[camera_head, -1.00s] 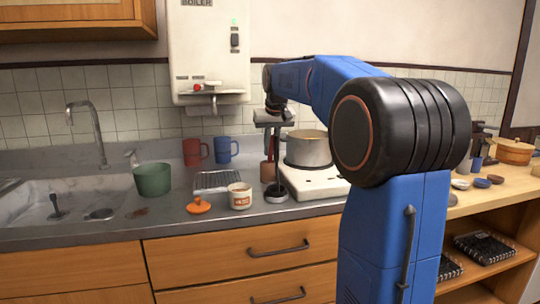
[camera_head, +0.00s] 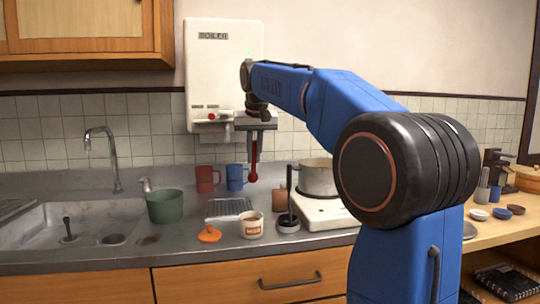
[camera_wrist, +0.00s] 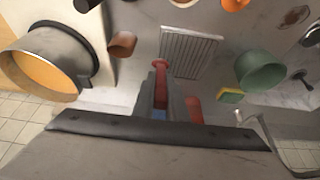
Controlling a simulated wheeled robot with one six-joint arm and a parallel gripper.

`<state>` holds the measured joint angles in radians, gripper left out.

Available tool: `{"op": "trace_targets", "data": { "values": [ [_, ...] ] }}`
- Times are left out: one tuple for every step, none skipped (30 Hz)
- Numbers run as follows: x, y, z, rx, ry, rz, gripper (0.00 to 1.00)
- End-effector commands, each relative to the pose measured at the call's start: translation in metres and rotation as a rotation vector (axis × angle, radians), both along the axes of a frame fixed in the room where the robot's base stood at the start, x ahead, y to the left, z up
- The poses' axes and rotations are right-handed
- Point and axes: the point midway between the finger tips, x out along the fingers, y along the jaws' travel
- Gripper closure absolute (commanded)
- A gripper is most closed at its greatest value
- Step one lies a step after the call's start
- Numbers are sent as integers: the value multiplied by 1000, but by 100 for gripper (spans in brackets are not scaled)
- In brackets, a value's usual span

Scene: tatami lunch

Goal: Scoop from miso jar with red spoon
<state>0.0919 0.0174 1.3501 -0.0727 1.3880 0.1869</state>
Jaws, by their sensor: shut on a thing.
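My gripper (camera_head: 256,138) is shut on the red spoon (camera_head: 254,168). The spoon hangs with its bowl end down, clear of the counter. It also shows in the wrist view (camera_wrist: 161,84) between my fingers. In the wrist view the jar is mostly cut off at the top edge. An orange lid (camera_head: 209,235) lies left of the jar.
A wire rack (camera_head: 227,208), red mug (camera_head: 205,180), blue mug (camera_head: 236,177) and green pot (camera_head: 165,206) stand left.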

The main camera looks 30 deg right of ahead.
Motion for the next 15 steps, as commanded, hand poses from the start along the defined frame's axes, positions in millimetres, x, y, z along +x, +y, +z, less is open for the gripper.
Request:
{"op": "trace_targets", "data": {
  "values": [
    [2,9,0,0,0,3,100],
    [4,13,0,0,1,3,100],
    [5,17,-1,0,1,3,100],
    [6,20,-1,0,1,2,100],
    [7,23,-1,0,1,2,100],
    [8,26,-1,0,1,2,100],
    [8,27,-1,0,2,1,100],
    [8,29,-1,1,5,1,100],
    [6,31,-1,3,12,0,100],
    [3,32,-1,5,20,-1,100],
    [-1,34,-1,10,35,-2,100],
    [-7,35,0,16,56,-3,100],
    [-12,37,0,22,75,-4,100],
    [-19,38,0,28,97,-4,100],
    [-28,39,0,36,127,-5,100]
  ]
}}
